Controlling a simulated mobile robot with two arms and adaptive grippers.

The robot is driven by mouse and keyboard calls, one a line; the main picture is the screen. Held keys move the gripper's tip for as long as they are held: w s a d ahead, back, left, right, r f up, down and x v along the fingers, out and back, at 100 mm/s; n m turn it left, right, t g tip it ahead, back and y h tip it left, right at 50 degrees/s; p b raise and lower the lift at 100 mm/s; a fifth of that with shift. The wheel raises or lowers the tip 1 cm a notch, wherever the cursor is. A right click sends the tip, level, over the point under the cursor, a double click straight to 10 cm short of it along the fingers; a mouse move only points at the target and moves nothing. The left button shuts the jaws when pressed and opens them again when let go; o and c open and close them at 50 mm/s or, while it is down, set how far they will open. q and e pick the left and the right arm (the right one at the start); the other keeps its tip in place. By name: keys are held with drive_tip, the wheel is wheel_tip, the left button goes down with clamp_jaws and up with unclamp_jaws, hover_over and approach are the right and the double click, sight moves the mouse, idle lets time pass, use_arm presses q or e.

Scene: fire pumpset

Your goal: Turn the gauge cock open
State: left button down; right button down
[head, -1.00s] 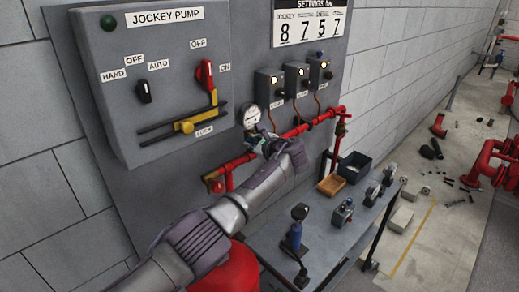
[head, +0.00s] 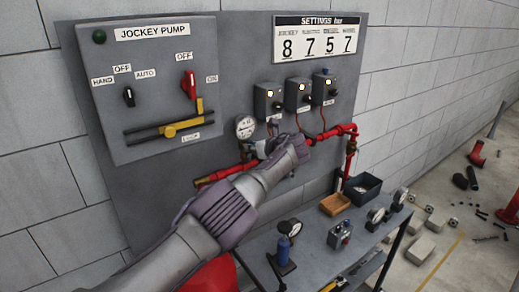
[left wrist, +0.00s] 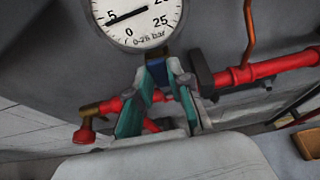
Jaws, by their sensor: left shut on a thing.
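The round white pressure gauge (head: 245,127) is mounted on the grey panel above the red pipe. In the left wrist view its dial (left wrist: 137,14) fills the top, with the needle near 5. My left gripper (head: 270,147) is just below and right of the gauge. In the left wrist view the teal-padded fingers of my left gripper (left wrist: 167,78) are closed around the gauge cock (left wrist: 157,70), of which a small blue part shows under the gauge. The fingers hide most of the cock, so its setting is unclear. My right gripper is out of view.
The red pipe (left wrist: 245,75) runs behind the fingers. The jockey pump box (head: 150,85) is up left, and several switch boxes (head: 298,95) are up right.

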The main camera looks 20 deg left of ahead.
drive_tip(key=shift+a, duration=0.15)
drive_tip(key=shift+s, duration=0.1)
use_arm(q)
drive_tip(key=c, duration=1.2)
unclamp_jaws()
drive_tip(key=shift+o, duration=0.7)
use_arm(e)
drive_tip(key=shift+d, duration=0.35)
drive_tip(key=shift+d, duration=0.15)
